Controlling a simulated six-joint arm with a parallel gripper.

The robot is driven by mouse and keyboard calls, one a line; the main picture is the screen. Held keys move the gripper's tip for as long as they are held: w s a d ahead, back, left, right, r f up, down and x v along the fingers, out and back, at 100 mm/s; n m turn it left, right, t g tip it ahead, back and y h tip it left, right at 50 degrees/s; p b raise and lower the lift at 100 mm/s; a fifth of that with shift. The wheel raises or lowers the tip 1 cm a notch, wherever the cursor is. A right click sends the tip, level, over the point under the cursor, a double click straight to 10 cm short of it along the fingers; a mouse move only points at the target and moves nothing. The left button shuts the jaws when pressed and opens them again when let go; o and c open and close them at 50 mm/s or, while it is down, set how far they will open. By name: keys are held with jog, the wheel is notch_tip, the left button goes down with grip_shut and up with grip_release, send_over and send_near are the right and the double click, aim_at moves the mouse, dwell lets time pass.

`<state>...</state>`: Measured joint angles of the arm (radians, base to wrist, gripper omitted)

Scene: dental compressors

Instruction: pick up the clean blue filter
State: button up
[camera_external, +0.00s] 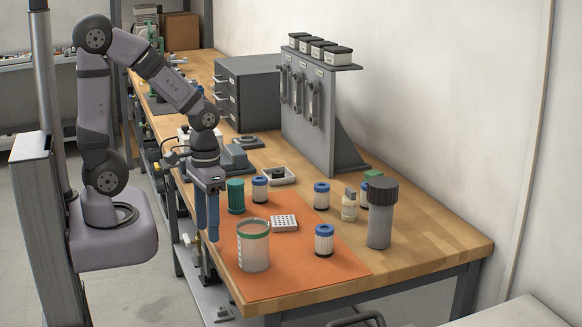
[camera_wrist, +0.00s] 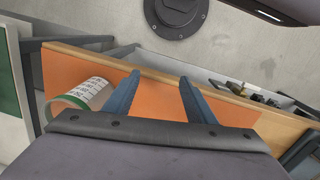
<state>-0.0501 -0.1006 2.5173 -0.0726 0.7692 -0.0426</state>
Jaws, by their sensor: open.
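Several white filters with blue caps stand upright on the bench. One is on the front of the orange mat (camera_external: 324,240), one at the back (camera_external: 260,188), one on bare wood (camera_external: 321,195), and one is partly hidden behind a grey canister (camera_external: 363,196). I cannot tell which blue filter is clean. My gripper (camera_external: 207,232) points down at the left edge of the bench, left of the filters and apart from them. Its blue fingers are open and empty in the wrist view (camera_wrist: 159,82). No blue filter is clear in the wrist view.
A clear cup with a green rim (camera_external: 254,252) stands on the orange mat (camera_external: 290,275), near my gripper. A green filter (camera_external: 236,196), a white perforated block (camera_external: 284,223), a small bottle (camera_external: 349,206) and the tall grey canister (camera_external: 381,222) stand around. The front right wood is clear.

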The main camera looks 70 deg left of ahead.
jog(key=shift+o, duration=0.4)
jog(key=shift+a+r+m+y, duration=0.1)
jog(key=shift+r+m+y, duration=0.2)
jog(key=shift+m, duration=0.5)
jog(key=shift+f, duration=0.1)
notch_tip(320, 180, up, 5)
jog(key=t+p, duration=0.2)
jog(key=p, duration=0.3)
send_over(321, 185)
jog(key=s, duration=0.2)
jog(key=shift+w+d+m, duration=0.15)
jog(key=shift+d+m, duration=0.15)
jog(key=shift+m, duration=0.1)
jog(key=shift+w+a+f, duration=0.1)
jog(key=shift+w+a, duration=0.15)
jog(key=shift+w, duration=0.15)
jog(key=shift+w+d+f+p, duration=0.1)
jog(key=shift+w+f+p, duration=0.1)
jog(key=shift+f+p, duration=1.25)
jog(key=shift+w+f+p, duration=0.2)
jog(key=shift+f+p, duration=0.05)
jog(key=shift+f, duration=0.85)
jog(key=shift+w+f+p, duration=0.15)
jog(key=shift+f+p, duration=0.1)
jog(key=shift+f, duration=0.8)
